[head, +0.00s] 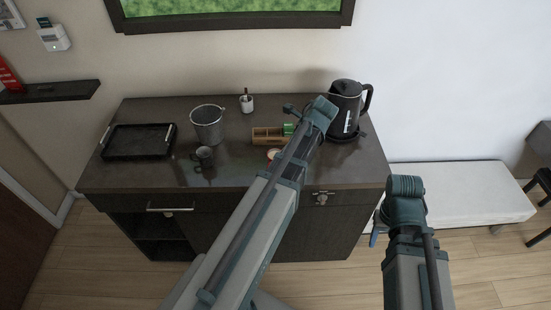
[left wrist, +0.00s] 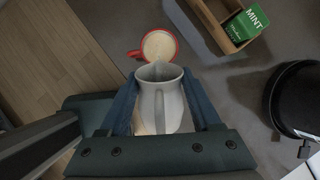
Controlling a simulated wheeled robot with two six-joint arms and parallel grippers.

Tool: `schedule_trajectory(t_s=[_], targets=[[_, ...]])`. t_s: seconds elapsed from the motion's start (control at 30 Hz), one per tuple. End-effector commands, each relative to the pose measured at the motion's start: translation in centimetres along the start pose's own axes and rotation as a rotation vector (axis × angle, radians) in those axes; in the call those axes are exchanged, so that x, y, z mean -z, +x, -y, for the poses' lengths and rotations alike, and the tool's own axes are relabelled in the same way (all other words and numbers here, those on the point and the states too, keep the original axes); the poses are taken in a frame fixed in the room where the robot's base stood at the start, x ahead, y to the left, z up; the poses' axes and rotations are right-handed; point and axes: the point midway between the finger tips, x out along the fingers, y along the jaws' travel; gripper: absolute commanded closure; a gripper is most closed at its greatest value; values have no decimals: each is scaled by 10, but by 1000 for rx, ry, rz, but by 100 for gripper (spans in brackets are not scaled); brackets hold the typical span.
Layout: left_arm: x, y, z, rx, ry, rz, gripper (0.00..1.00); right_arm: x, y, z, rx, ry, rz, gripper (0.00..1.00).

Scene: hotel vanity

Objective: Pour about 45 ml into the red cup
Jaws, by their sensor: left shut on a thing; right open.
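The red cup (left wrist: 156,45) stands on the dark vanity top in the left wrist view, with a pale cream inside; I cannot tell whether it holds liquid. In the head view only a bit of the cup (head: 272,154) shows beside my arm. My left gripper (left wrist: 165,105) is shut on a light grey pitcher (left wrist: 160,88), its handle towards me and its spout towards the cup, close to the cup's near rim. The pitcher's tilt and any stream are unclear. In the head view my arm hides this pitcher. My right gripper (head: 374,236) is open, low in front of the vanity's right side.
A wooden box (head: 266,136) with a green mint packet (left wrist: 250,23) is near the cup. A black kettle (head: 345,105) stands at the right.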

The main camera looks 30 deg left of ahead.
Motion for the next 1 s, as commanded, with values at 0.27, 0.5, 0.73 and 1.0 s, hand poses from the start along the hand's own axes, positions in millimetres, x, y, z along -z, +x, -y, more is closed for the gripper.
schedule_trajectory(t_s=[0.27, 0.5, 0.73, 1.0], targets=[[2, 2, 0, 1, -1, 37, 100, 0, 6, 1, 0, 0, 0, 50], [11, 9, 0, 9, -1, 185, 100, 2, 34, 3, 0, 1, 0, 50], [19, 12, 0, 16, -2, 343, 100, 4, 63, 6, 0, 2, 0, 50], [32, 14, 0, 22, -5, 504, 100, 6, 97, 9, 0, 1, 0, 50]])
